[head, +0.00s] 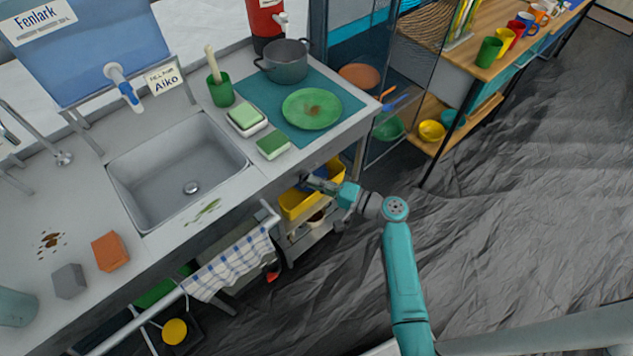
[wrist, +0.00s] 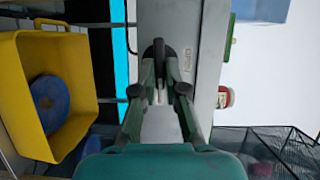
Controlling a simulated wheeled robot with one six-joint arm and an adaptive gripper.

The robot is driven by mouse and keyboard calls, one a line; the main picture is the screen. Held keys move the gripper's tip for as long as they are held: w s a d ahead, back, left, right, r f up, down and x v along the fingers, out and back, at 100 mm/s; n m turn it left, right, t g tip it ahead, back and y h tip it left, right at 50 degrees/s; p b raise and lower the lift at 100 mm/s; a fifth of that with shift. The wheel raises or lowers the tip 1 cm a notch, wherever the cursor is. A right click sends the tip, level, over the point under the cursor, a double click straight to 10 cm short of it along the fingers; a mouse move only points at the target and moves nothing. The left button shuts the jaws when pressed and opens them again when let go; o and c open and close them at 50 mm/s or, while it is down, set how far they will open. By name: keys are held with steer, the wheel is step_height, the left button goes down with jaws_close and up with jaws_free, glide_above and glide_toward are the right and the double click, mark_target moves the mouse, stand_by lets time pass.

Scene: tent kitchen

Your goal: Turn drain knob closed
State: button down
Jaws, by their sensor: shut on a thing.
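In the wrist view a small dark knob (wrist: 158,48) sits on the grey front panel (wrist: 205,60) of the counter. My gripper (wrist: 159,70) is shut on it, with one finger on each side. The fingers hide part of the knob, so its exact turn is hard to read. In the head view my gripper (head: 306,180) is at the counter's front edge, right of the sink (head: 178,160). The knob is not clear there. The round drain (head: 191,187) shows in the sink bottom.
A yellow bin (head: 298,203) stands on a shelf just below my gripper; it also shows at the left of the wrist view (wrist: 22,100). A checked towel (head: 230,265) hangs on a rail to the left. A green plate (head: 311,109) lies on the counter above. The floor at right is clear.

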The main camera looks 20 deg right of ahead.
steer(key=shift+w+a+m, duration=0.1)
steer(key=shift+m, duration=0.2)
stand_by(0.4)
steer(key=c, duration=1.2)
jaws_free()
steer(key=v, duration=1.2)
steer(key=shift+f, duration=0.25)
